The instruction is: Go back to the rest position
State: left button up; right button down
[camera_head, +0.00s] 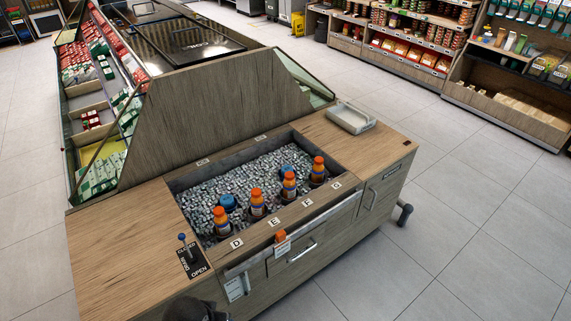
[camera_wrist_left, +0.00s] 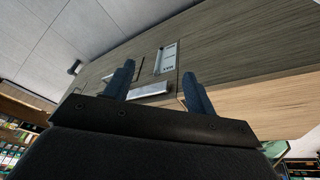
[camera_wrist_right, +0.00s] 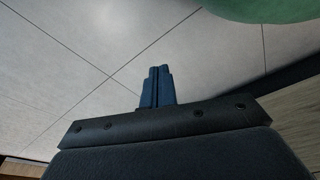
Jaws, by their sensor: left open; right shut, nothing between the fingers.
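My left gripper (camera_wrist_left: 157,78) shows in the left wrist view with its two blue fingers spread apart and nothing between them. Beyond it is the wooden front of the counter with a metal handle (camera_wrist_left: 150,90). My right gripper (camera_wrist_right: 158,84) shows in the right wrist view with its fingers together and empty, over grey floor tiles. In the head view neither pair of fingertips shows. A dark rounded shape, probably part of my arm, is at the bottom edge. Several orange-capped bottles (camera_head: 257,204) stand upright in the ice-filled bin of the counter (camera_head: 130,245).
A grey tray (camera_head: 350,117) sits on the counter's right end. A blue-knobbed lever (camera_head: 185,245) stands beside OPEN and CLOSED markings at left. A large green curved object (camera_wrist_right: 268,8) is at the top of the right wrist view. Open floor (camera_head: 455,215) lies to the right.

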pick_arm(q)
jog(key=s+a+r, duration=0.1)
jog(key=s+a, duration=0.3)
jog(key=s+f+b+x, duration=0.1)
jog(key=s+x, duration=0.2)
jog(key=x, duration=1.1)
jog(key=s+f+x, duration=0.1)
jog(key=s+x, duration=0.2)
jog(key=x, duration=1.2)
jog(key=s+f, duration=0.4)
jog(key=f, duration=0.6)
jog(key=s+f+g, duration=0.1)
jog(key=s+f, duration=0.3)
jog(key=f, duration=0.6)
jog(key=shift+s+m+g+y, duration=0.2)
jog(key=shift+m+g+y, duration=0.1)
jog(key=shift+m, duration=0.1)
pick_arm(e)
jog(key=r, duration=0.1)
jog(key=w+r, duration=0.1)
jog(key=r, duration=0.1)
jog(key=shift+w+a+r, duration=0.15)
jog(key=shift+w+a, duration=0.15)
jog(key=shift+a, duration=0.05)
pick_arm(q)
jog(key=shift+a, duration=0.1)
pick_arm(e)
jog(key=shift+s, duration=0.1)
